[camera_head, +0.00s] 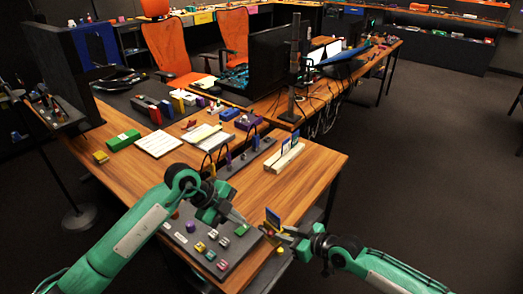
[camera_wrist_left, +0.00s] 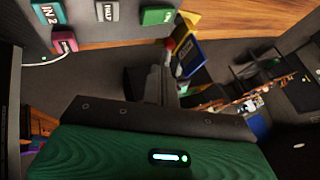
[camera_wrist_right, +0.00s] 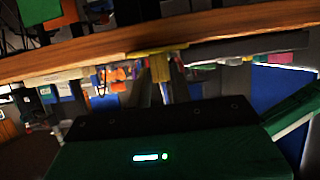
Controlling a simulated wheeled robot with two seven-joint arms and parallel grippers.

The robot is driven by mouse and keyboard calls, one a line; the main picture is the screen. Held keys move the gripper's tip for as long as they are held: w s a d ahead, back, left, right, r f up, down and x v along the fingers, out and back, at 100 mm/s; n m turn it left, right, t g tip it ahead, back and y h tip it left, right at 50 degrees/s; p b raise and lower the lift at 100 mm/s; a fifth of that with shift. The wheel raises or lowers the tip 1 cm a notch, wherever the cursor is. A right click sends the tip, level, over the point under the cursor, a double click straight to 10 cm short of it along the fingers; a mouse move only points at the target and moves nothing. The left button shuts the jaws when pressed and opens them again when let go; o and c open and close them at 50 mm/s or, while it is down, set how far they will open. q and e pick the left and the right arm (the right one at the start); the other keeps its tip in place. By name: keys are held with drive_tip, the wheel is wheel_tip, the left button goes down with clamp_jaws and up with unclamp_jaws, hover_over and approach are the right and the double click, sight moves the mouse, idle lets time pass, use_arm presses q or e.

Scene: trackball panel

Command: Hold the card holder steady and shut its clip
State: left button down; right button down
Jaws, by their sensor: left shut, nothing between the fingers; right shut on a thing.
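The card holder (camera_head: 270,228) is a small yellow piece with a blue card (camera_head: 273,216) in it, at the front right edge of the table. It shows yellow and blue in the left wrist view (camera_wrist_left: 189,62), with a small red part (camera_wrist_left: 170,45) on its near side; I cannot tell whether its clip is open. My right gripper (camera_head: 284,236) is shut on the card holder, whose yellow part (camera_wrist_right: 160,66) shows between the fingers in the right wrist view. My left gripper (camera_head: 244,220) is shut and empty, its tips just left of the holder, close to the red part.
A dark panel (camera_head: 236,252) with several coloured blocks lies under my left arm. A pale rack (camera_head: 287,157) with blue cards stands behind on the wooden table (camera_head: 318,168). Open floor lies to the right.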

use_arm(q)
drive_tip(key=w+d+r+v, duration=0.1)
drive_tip(key=v, duration=0.9)
drive_tip(key=shift+s, duration=0.4)
drive_tip(key=shift+d, duration=0.15)
use_arm(e)
drive_tip(key=c, duration=1.2)
unclamp_jaws()
drive_tip(key=v, duration=1.2)
drive_tip(key=shift+f, duration=0.1)
drive_tip(key=o, duration=0.3)
drive_tip(key=shift+o, duration=0.2)
drive_tip(key=shift+s+d, duration=0.1)
